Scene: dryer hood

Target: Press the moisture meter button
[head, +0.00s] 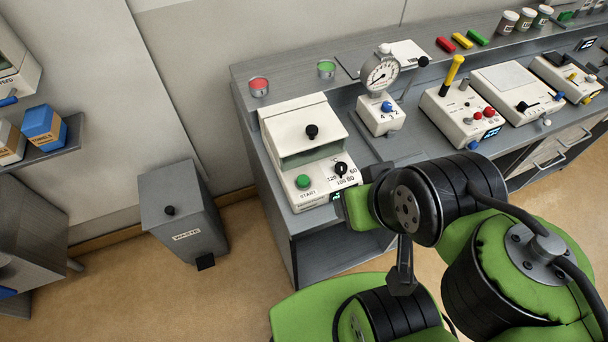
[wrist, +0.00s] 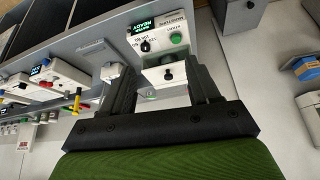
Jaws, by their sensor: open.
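The moisture meter (head: 305,150) is a white box with a hinged-looking lid and black knob, at the near left end of the grey bench. Its round green START button (head: 303,181) is on the front panel, left of a black dial (head: 340,168). In the wrist view, which is upside down, the meter (wrist: 165,55) shows beyond my fingers, with the green button (wrist: 177,38) unobstructed and a lit display (wrist: 143,22) reading READY. My gripper (wrist: 163,82) is open and empty, its fingers apart and pointing toward the meter.
A dial gauge (head: 381,76) stands right of the meter, then another white instrument (head: 465,112) with a yellow handle. A grey waste bin (head: 184,212) stands on the floor at left.

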